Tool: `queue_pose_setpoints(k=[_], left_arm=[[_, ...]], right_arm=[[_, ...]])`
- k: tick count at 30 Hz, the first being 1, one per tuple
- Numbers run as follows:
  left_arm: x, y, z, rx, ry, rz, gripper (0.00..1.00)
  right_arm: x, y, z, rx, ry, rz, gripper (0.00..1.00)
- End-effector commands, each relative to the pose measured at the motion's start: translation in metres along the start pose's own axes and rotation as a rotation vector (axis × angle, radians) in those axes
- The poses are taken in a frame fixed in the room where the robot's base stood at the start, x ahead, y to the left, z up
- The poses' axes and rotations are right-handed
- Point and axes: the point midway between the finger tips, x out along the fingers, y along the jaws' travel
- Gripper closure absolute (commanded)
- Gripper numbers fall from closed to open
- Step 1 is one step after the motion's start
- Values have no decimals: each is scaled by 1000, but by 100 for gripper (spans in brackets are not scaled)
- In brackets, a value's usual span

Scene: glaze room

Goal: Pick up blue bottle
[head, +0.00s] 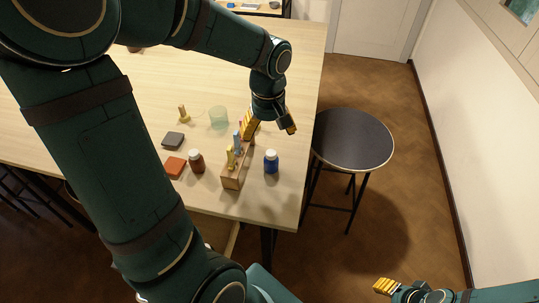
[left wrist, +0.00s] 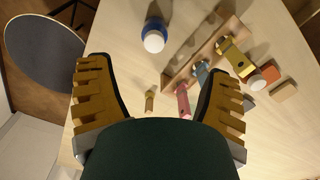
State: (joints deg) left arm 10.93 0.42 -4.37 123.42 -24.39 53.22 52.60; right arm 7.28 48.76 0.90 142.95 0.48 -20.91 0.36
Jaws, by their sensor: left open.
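The blue bottle (head: 271,164) with a white cap stands upright near the table's right edge. In the left wrist view the bottle (left wrist: 152,24) is at the top, beyond the fingertips and seen from its cap end. My left gripper (head: 268,133) is open and empty, its fingers spread wide above the table, behind the bottle in the head view. Its fingers also show in the left wrist view (left wrist: 158,68), with the bottle apart from both. My right gripper (head: 384,286) is at the lower right, away from the table; its finger gap is not clear.
A wooden rack (head: 231,181) holding several coloured tools stands just left of the bottle. A brown bottle (head: 196,163), an orange block (head: 175,167), a dark block (head: 173,141), a yellow piece (head: 183,115) and a pale green cup (head: 218,117) are farther left. A black stool (head: 352,138) stands right of the table.

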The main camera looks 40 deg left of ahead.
Motion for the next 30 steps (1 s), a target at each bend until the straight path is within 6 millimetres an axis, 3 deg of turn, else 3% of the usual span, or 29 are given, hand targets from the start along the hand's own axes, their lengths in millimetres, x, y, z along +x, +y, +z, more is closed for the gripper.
queue_pose_setpoints(k=[10, 20, 30], left_arm=[[64, 0, 0, 1, -3, -3, 20], [90, 2, -1, 2, -2, -1, 20], [131, 8, -5, 1, -2, -2, 20]], right_arm=[[13, 5, 6, -3, -12, -1, 57], [17, 7, 8, -5, -17, -2, 57], [26, 10, 12, -7, -25, -3, 57]])
